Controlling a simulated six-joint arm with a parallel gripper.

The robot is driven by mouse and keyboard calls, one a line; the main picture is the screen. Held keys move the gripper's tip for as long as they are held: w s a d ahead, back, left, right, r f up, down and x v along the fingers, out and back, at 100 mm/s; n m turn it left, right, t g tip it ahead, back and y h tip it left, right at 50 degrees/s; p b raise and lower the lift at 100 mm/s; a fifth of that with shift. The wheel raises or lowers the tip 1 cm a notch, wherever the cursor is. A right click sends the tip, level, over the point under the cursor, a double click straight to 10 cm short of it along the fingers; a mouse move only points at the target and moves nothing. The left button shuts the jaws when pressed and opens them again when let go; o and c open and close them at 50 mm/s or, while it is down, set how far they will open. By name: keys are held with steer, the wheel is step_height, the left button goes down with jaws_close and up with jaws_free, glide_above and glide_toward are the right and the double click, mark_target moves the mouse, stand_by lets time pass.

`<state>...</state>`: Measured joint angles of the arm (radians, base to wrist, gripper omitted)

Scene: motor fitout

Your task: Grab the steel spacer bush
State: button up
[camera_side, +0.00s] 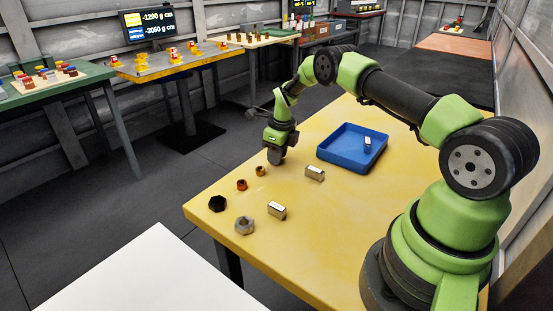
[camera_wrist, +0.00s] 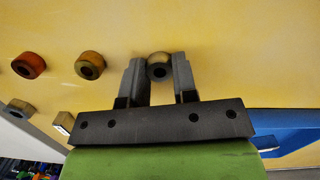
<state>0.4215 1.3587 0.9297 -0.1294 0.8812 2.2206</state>
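A small round bush (camera_wrist: 159,60) with a dark hole sits between the fingertips of my gripper (camera_wrist: 158,75) in the wrist view. It looks tan-silver in this light, and its sides lie very near or against both fingers. I cannot tell whether they grip it. In the side view my gripper (camera_side: 275,158) is low over the yellow table, left of the blue tray, and hides this bush. A brownish bush (camera_wrist: 90,58) and a reddish bush (camera_wrist: 28,59) stand in a row to the left in the wrist view. They also show in the side view, brownish (camera_side: 260,171) and reddish (camera_side: 241,185).
The blue tray (camera_side: 340,167) holds one small metal block (camera_side: 367,143). Two more blocks (camera_side: 315,174) (camera_side: 277,211) lie on the yellow table (camera_side: 330,230). A black nut (camera_side: 217,203) and a grey hex nut (camera_side: 244,225) are near the left edge. The table's front middle is clear.

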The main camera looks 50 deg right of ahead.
steer(key=shift+c, duration=1.4)
